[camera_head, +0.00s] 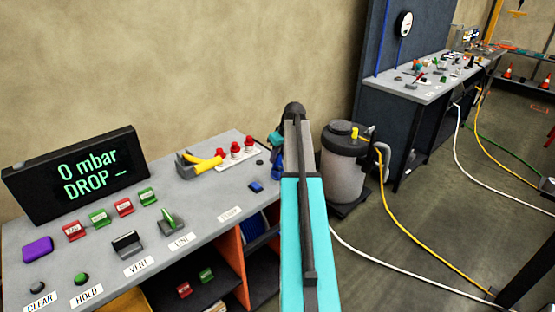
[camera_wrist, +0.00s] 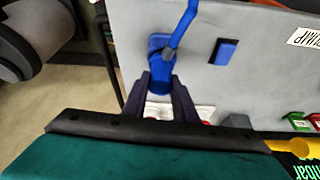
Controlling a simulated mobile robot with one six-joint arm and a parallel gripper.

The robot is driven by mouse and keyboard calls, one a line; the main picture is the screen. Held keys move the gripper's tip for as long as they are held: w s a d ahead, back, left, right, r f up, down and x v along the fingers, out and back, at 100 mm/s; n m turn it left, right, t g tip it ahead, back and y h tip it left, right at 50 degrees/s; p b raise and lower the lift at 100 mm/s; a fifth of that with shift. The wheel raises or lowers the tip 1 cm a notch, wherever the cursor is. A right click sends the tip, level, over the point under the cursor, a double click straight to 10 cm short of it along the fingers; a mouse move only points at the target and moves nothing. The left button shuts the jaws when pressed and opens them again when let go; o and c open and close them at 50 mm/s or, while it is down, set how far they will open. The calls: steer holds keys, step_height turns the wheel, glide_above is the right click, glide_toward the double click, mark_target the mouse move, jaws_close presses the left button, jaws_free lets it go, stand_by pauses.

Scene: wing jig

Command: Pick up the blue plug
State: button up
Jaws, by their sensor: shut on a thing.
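The blue plug (camera_wrist: 160,76) is between the two dark fingers of my gripper (camera_wrist: 162,84) in the wrist view. The fingers are shut on its body, and a blue stem or hose runs up from it. In the head view, the blue plug (camera_head: 278,170) shows beside my arm at the right end of the grey bench. My gripper is mostly hidden behind the arm there. I cannot tell whether the plug touches the bench top.
A small blue block (camera_head: 256,187) lies on the grey bench (camera_head: 205,200), close to the plug. A yellow-handled tool (camera_head: 205,163) and red knobs (camera_head: 235,150) stand behind. A grey canister (camera_head: 343,170) with a yellow hose stands on the floor to the right.

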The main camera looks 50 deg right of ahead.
steer(key=shift+r+b, duration=0.75)
steer(key=shift+r, duration=0.6)
steer(key=shift+s+r, duration=0.2)
steer(key=shift+s, duration=0.05)
steer(key=s+a+b, duration=0.1)
steer(key=s+b, duration=0.1)
steer(key=s, duration=0.5)
steer(key=s+a+r+b, duration=0.1)
steer(key=s+a+b, duration=0.1)
steer(key=s, duration=0.6)
steer(key=shift+a+r+b, duration=0.3)
steer(key=shift+b, duration=0.15)
steer(key=shift+r, duration=0.15)
steer(key=shift+r+p, duration=1.15)
steer(key=shift+r, duration=0.2)
